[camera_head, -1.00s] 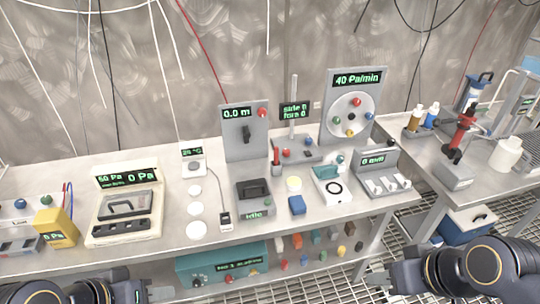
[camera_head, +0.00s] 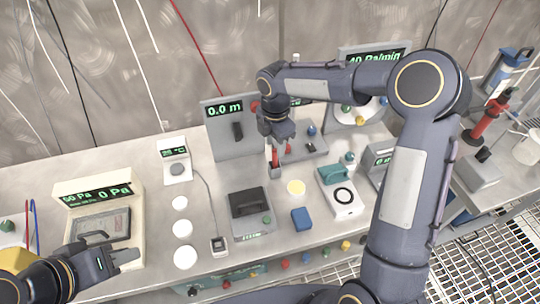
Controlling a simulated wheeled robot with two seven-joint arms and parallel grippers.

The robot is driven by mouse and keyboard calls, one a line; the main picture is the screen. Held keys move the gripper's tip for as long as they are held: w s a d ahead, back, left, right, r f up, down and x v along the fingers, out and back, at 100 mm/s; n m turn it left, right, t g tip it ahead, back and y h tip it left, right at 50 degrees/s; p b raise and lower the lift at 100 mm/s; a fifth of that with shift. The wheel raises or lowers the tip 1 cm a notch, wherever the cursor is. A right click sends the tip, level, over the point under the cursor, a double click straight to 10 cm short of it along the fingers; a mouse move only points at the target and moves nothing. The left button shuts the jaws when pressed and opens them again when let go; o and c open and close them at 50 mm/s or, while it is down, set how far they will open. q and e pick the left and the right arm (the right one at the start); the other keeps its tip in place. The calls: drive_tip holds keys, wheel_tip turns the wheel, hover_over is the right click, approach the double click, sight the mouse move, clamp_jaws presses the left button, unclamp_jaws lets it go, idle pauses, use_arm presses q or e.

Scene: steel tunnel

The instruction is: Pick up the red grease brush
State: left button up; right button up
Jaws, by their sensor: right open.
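The red grease brush (camera_head: 275,156) stands upright on the steel bench, in front of the grey panel reading 0.0 m. My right gripper (camera_head: 278,160) points down over it from above, with its open fingers around or just beside the red part. The fingers and wrist hide much of the brush, and I cannot tell whether they touch it. My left gripper (camera_head: 104,254) is at the lower left, over the front of the bench by the pressure gauge box. Its fingers look apart and empty.
Close by are the grey 0.0 m panel (camera_head: 225,128), a dark-topped device (camera_head: 250,228), a blue block (camera_head: 302,219) and a teal-and-white device (camera_head: 341,197). White discs (camera_head: 182,229) lie at left. My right arm covers much of the bench's right side.

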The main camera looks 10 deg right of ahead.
sight(275, 157)
wheel_tip(275, 157, down, 6)
drive_tip(key=shift+d+f+p, duration=0.1)
drive_tip(key=shift+f+p, duration=0.15)
drive_tip(key=shift+p, duration=0.3)
drive_tip(key=shift+c, duration=0.3)
clamp_jaws()
